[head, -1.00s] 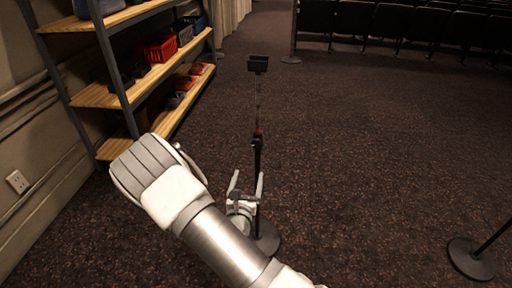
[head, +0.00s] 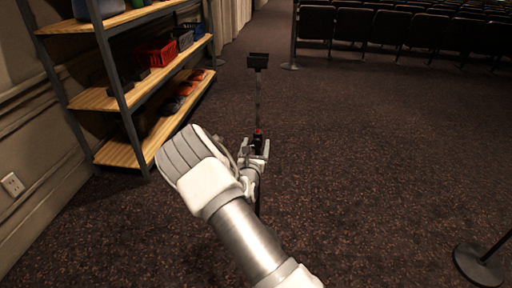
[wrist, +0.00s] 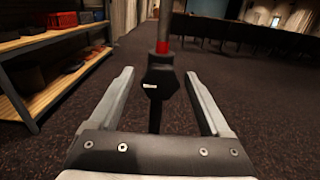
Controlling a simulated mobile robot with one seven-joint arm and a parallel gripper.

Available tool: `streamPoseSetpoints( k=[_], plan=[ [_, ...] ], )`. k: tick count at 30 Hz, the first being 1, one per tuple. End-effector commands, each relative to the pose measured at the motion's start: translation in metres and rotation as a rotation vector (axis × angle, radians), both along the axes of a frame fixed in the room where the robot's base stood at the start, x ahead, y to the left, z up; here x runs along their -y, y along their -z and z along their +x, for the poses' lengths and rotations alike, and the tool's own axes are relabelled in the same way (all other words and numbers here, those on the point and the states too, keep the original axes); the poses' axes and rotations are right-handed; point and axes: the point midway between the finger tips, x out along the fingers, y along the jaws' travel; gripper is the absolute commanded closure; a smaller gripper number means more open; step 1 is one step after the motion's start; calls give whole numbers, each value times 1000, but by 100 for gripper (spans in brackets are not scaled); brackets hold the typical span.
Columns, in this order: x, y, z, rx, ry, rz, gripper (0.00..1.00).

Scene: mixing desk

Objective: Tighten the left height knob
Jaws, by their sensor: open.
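A thin upright stand (head: 258,95) with a small black bracket on top (head: 257,61) rises from the carpet in the middle of the head view. A black knob (wrist: 159,82) sits on the stand just under a red collar (wrist: 162,47) in the wrist view. The red collar also shows in the head view (head: 258,132). My gripper (head: 256,148) is open at about the height of the knob. In the wrist view its two fingers (wrist: 160,85) stand left and right of the knob, with a gap on each side. My arm hides the stand's base.
A metal shelf unit with wooden boards (head: 122,152) stands at the left wall, holding bins such as a red basket (head: 157,52). Rows of dark seats (head: 400,28) are at the back. Another post base (head: 478,265) is at lower right. The carpet between is clear.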

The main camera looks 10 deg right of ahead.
Motion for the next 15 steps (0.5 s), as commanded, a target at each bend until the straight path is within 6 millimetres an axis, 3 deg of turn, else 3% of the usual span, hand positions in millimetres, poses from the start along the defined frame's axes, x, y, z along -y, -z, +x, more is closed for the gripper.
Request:
streamPoseSetpoints(
  k=[9,15],
  plan=[
    [1,0,2,0,0,0,21],
    [1,0,2,0,0,1,57]
  ],
)
